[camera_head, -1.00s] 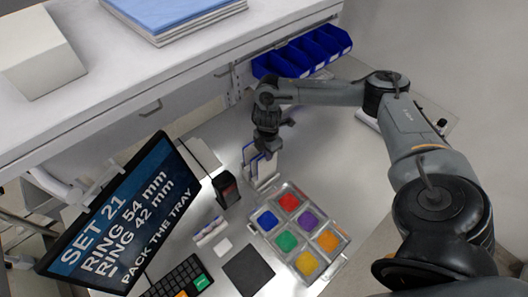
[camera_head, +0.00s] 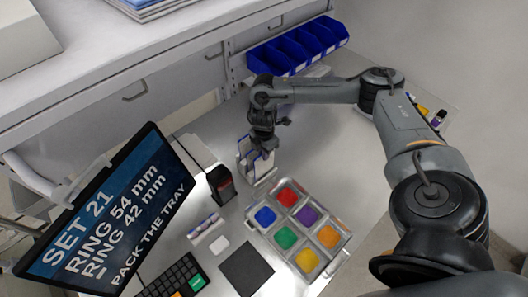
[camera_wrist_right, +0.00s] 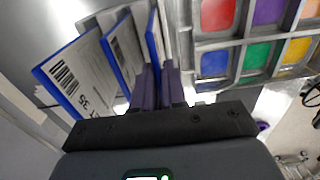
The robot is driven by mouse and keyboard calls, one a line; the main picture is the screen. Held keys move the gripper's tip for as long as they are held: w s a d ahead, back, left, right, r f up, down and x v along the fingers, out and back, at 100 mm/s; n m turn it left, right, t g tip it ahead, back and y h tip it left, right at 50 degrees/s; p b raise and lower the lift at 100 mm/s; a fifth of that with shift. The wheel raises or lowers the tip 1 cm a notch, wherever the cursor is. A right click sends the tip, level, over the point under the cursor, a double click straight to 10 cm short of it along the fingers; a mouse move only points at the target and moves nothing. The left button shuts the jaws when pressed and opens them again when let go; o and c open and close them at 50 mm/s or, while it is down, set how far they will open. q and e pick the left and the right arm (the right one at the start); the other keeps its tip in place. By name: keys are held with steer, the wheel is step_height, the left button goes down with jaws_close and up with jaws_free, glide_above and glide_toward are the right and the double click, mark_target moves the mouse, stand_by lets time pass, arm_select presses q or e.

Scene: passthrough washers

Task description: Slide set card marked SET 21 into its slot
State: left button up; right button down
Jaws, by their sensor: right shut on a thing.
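My right gripper (camera_head: 264,150) is at the rack of set cards (camera_head: 262,178), left of and behind the tray. In the right wrist view its dark fingers (camera_wrist_right: 160,85) are shut on a blue-edged white card (camera_wrist_right: 154,38); its marking cannot be read. Two other blue-edged cards with barcodes stand to its left, a near one (camera_wrist_right: 72,76) with "35" visible and a middle one (camera_wrist_right: 122,48). The compartment tray (camera_head: 252,230) has red, purple, blue, green, orange and yellow sections. Its card slot cannot be made out. My left gripper is not in view.
A monitor (camera_head: 95,215) reads SET 21, RING 54 mm, RING 42 mm, PACK THE TRAY. A black box (camera_head: 220,184), a keyboard (camera_head: 175,278) and a dark mat (camera_head: 246,268) lie around the tray. Blue bins (camera_head: 298,48) stand at the back.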

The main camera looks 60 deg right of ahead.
steer(key=shift+p, duration=0.3)
stand_by(0.6)
stand_by(0.6)
steer(key=shift+w+p, duration=0.1)
steer(key=shift+p, duration=0.2)
stand_by(0.5)
steer(key=shift+p, duration=0.35)
stand_by(0.4)
steer(key=shift+f, duration=0.3)
stand_by(0.4)
steer(key=shift+f+b, duration=0.5)
steer(key=shift+f, duration=0.25)
steer(key=shift+f+b, duration=0.4)
steer(key=shift+f, duration=0.65)
